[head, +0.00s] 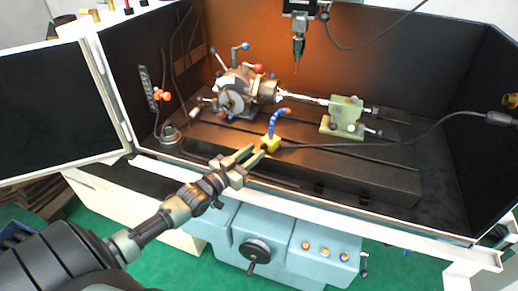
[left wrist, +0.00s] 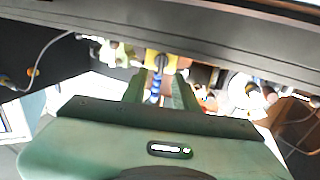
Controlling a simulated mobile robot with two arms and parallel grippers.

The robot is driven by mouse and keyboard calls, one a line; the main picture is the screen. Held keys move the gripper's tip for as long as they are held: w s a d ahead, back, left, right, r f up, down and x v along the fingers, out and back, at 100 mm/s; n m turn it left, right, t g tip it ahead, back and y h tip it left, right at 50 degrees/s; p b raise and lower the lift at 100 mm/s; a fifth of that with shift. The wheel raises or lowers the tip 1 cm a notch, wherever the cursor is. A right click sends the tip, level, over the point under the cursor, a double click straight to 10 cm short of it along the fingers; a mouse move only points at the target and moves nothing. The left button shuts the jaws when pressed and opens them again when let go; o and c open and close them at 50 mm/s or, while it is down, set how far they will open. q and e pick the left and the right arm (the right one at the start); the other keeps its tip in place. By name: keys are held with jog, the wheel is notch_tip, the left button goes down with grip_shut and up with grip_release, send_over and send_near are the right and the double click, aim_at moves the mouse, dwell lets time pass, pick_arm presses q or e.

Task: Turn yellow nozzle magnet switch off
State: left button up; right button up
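The yellow magnet block (head: 270,144) of the nozzle sits at the front edge of the dark machine bed. A blue segmented hose (head: 273,124) rises from it and bends right to an orange tip (head: 287,110). My left gripper (head: 252,155) is open, just in front and to the left of the block. In the left wrist view the yellow block (left wrist: 160,62) and blue hose (left wrist: 155,88) show between the two spread fingers (left wrist: 160,92). I cannot tell whether a finger touches the block. The switch itself is too small to make out. My right gripper is not in view.
An indexing chuck (head: 235,92) with ball-ended levers stands behind on the bed. A green tailstock (head: 344,118) stands to the right, with a spindle (head: 298,50) overhead. The enclosure's front rim (head: 330,212) runs below the gripper. The bed's right front (head: 370,175) is clear.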

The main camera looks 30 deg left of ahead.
pick_arm(q)
jog(key=shift+w+d, duration=0.1)
jog(key=shift+w, duration=1.05)
grip_shut()
